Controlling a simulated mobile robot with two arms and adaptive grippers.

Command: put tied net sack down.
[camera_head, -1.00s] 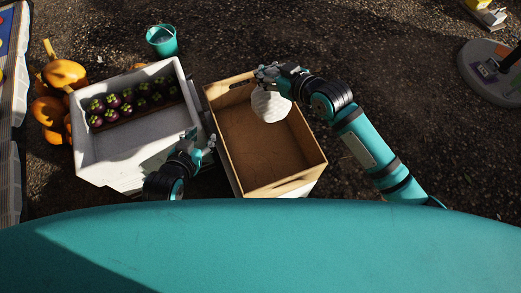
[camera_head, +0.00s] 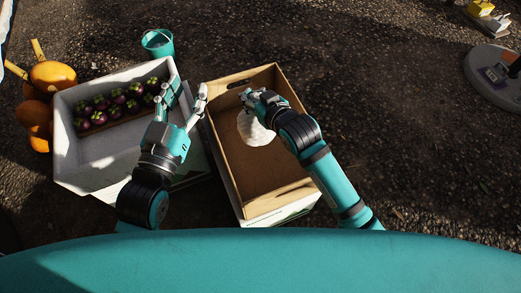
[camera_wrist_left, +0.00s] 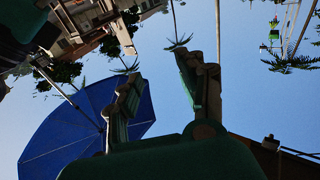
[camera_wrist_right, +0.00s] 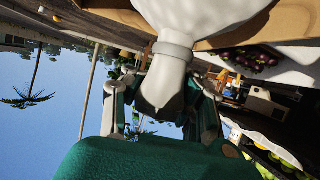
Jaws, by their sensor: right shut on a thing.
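My right gripper (camera_head: 258,98) is at the sack's tied end, near the crate's far side. In the right wrist view the sack's narrow neck, with a grey band (camera_wrist_right: 173,50), sits between the fingers of my right gripper, which is shut on it. I cannot tell whether the sack touches the crate floor. My left gripper (camera_head: 186,97) is open and empty, above the gap between the white crate and the wooden crate.
The white crate (camera_head: 105,147) on the left holds a tray of mangosteens (camera_head: 117,105). Orange fruits (camera_head: 52,75) lie left of it. A teal bucket (camera_head: 158,43) stands behind. A round grey base (camera_head: 500,75) is at far right. The wooden crate's near half is empty.

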